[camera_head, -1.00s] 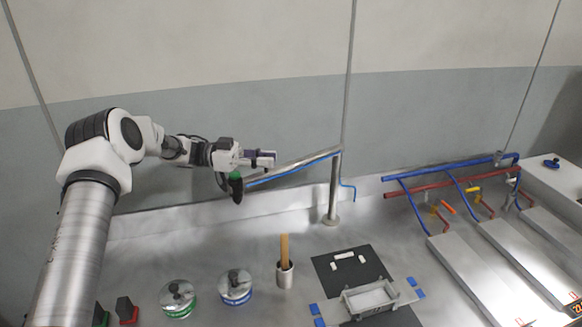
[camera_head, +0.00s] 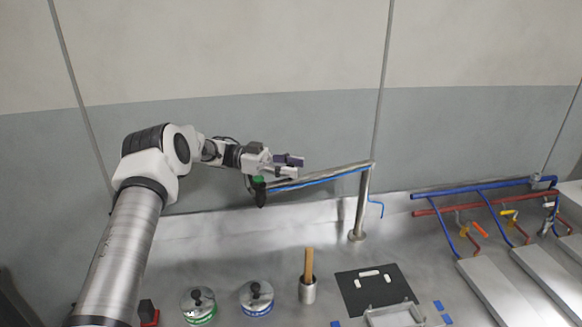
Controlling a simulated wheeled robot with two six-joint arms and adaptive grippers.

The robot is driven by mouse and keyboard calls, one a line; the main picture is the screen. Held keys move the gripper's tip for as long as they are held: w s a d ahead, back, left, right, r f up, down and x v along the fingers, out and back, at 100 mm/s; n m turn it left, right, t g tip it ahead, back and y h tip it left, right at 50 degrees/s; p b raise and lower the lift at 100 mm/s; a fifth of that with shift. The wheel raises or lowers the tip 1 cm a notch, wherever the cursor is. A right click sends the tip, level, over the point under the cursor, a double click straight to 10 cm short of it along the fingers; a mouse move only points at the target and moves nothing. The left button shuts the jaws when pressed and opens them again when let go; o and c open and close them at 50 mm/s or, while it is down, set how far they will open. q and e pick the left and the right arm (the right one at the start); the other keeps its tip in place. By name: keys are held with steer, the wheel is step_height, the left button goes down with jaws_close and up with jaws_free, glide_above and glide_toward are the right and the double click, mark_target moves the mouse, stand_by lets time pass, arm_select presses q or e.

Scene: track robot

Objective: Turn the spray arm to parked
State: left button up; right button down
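The spray arm (camera_head: 325,174) is a grey metal tube with a blue hose along it. It runs left from the top of an upright metal post (camera_head: 361,205) and ends in a dark nozzle with a green band (camera_head: 260,190). My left gripper (camera_head: 288,167) is by the nozzle end, just above the tube in the picture, its fingers pointing right. The two fingers, one purple and one pale, look apart with nothing between them. Whether they touch the tube cannot be told. My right gripper is out of view.
Two lidded pots, green-banded (camera_head: 198,307) and blue-banded (camera_head: 257,298), stand below on the counter. A metal cup with a wooden handle (camera_head: 308,281) and a black mat (camera_head: 375,288) are to their right. Blue and red pipes (camera_head: 470,188) with valves run at the right.

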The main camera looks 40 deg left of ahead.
arm_select(q)
steer(key=v, duration=0.7)
steer(key=shift+a, duration=0.2)
